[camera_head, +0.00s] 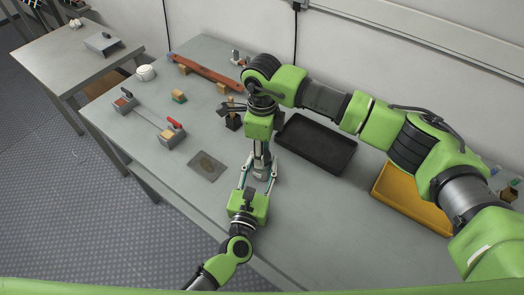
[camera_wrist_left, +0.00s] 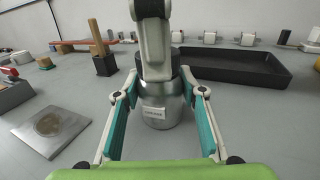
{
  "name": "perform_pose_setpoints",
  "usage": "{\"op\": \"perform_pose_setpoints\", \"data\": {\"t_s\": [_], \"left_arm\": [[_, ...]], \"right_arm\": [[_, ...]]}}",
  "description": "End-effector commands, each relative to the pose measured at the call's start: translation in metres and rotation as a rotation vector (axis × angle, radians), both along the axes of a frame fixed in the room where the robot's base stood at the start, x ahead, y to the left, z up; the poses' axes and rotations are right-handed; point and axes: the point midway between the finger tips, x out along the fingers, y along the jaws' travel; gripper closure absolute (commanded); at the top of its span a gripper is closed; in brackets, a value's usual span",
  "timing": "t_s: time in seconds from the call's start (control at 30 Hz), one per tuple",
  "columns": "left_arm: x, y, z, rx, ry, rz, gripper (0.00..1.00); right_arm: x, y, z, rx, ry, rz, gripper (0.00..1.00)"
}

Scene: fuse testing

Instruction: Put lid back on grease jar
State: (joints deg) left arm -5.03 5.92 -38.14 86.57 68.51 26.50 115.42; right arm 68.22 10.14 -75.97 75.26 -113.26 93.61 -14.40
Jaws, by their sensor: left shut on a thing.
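The grease jar (camera_wrist_left: 160,106) is a silver metal jar with a white label, standing upright on the table between my left fingers. In the head view the jar (camera_head: 263,172) is partly covered by the grippers. My left gripper (camera_head: 258,176) is shut on the jar from the near side, teal pads on both sides (camera_wrist_left: 160,115). My right gripper (camera_head: 262,158) points down directly over the jar top, and one pale finger (camera_wrist_left: 153,55) crosses in front of its rim. A dark part, apparently the lid (camera_wrist_left: 176,62), shows at the jar top; its seating is hidden.
A black tray (camera_head: 316,144) lies right of the jar, and a yellow bin (camera_head: 410,205) farther right. A grey plate (camera_head: 207,166) with a brownish patch lies to the left. A wooden block holder (camera_head: 233,121) stands behind. The front right table is clear.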

Motion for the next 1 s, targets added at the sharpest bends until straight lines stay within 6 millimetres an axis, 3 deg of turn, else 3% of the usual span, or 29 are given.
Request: {"op": "perform_pose_setpoints", "data": {"t_s": [0.03, 0.1, 0.53, 1.0], "left_arm": [[0.0, 0.0, 0.0, 0.0, 0.0, 0.0, 1.0], [0.0, 0.0, 0.0, 0.0, 0.0, 0.0, 1.0], [0.0, 0.0, 0.0, 0.0, 0.0, 0.0, 1.0], [0.0, 0.0, 0.0, 0.0, 0.0, 0.0, 1.0]], "right_arm": [[0.0, 0.0, 0.0, 0.0, 0.0, 0.0, 0.62], [0.0, 0.0, 0.0, 0.0, 0.0, 0.0, 0.48], [0.001, 0.0, 0.008, 0.001, -0.001, 0.0, 0.48], [0.001, 0.0, 0.097, 0.0, -0.002, 0.001, 0.48]]}}
